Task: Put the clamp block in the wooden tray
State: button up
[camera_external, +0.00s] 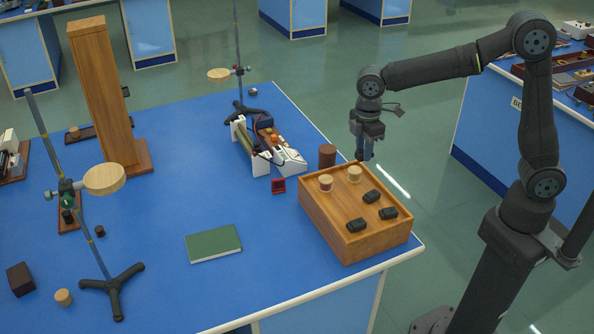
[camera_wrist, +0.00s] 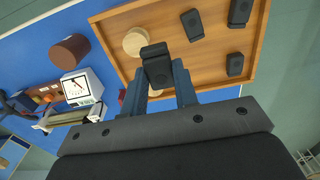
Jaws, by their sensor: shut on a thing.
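The wooden tray (camera_external: 355,247) stands at the right front corner of the blue bench. Three black clamp blocks (camera_external: 371,196) and two light round wooden pieces (camera_external: 325,184) are inside it. My gripper (camera_external: 366,152) points down above the tray's far right side. In the wrist view my gripper (camera_wrist: 159,78) is shut on another black clamp block (camera_wrist: 156,62), which sits between the two fingers. Tray floor (camera_wrist: 210,60) shows behind the held block. One round piece is partly hidden by the held block and fingers.
A dark red-brown cylinder (camera_external: 327,156) stands just beyond the tray. A white instrument (camera_external: 281,155) and a small red box (camera_external: 278,185) are left of it. A green book (camera_external: 213,244) lies left of the tray. A tripod stand (camera_external: 113,283) is further left.

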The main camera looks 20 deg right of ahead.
send_over(341, 210)
notch_tip(341, 210, down, 7)
jog(key=shift+r, duration=0.1)
jog(key=shift+f, duration=2)
jog(key=shift+f, duration=0.1)
jog(key=o, duration=1)
notch_tip(341, 210, up, 12)
jog(key=shift+r, duration=0.15)
jog(key=shift+d, duration=0.1)
